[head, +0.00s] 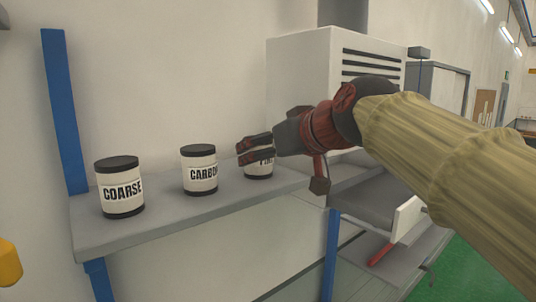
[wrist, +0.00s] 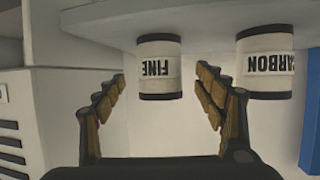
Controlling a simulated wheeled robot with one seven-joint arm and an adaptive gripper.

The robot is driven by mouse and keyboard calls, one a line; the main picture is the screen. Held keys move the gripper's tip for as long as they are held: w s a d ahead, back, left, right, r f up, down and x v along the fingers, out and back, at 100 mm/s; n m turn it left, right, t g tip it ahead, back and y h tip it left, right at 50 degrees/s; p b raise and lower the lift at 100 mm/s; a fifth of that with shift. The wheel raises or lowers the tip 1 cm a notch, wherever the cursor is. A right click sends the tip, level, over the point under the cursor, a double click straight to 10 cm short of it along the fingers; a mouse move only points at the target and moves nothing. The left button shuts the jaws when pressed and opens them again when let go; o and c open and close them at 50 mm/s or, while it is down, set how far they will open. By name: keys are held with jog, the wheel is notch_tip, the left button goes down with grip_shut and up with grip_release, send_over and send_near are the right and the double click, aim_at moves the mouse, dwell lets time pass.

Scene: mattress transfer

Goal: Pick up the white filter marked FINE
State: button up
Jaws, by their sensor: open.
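The white filter marked FINE (head: 258,171) stands upright at the right of the row on the grey shelf (head: 150,222), partly hidden behind my gripper (head: 256,148) in the head view. In the wrist view, which is upside down, the FINE filter (wrist: 159,68) shows between the two open fingers of my gripper (wrist: 160,85). The fingers are spread on either side of it and nothing is held. I cannot tell whether they reach around it.
The CARBON filter (head: 199,170) stands just left of the FINE one, close to one finger in the wrist view. The COARSE filter (head: 120,187) stands farther left. A white vented cabinet (head: 300,75) is behind on the right. A blue post (head: 64,110) rises at the shelf's left.

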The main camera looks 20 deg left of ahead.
jog(key=x, duration=0.1)
jog(key=p+x, duration=0.1)
jog(key=x, duration=0.1)
jog(key=p+x, duration=0.1)
jog(key=shift+w+a+r, duration=0.15)
jog(key=shift+w+a, duration=0.2)
jog(key=shift+s+d, duration=0.2)
jog(key=shift+c, duration=0.5)
jog(key=shift+w+a, duration=0.15)
jog(key=c, duration=1.1)
jog(key=shift+r, duration=0.1)
jog(key=shift+c, duration=0.7)
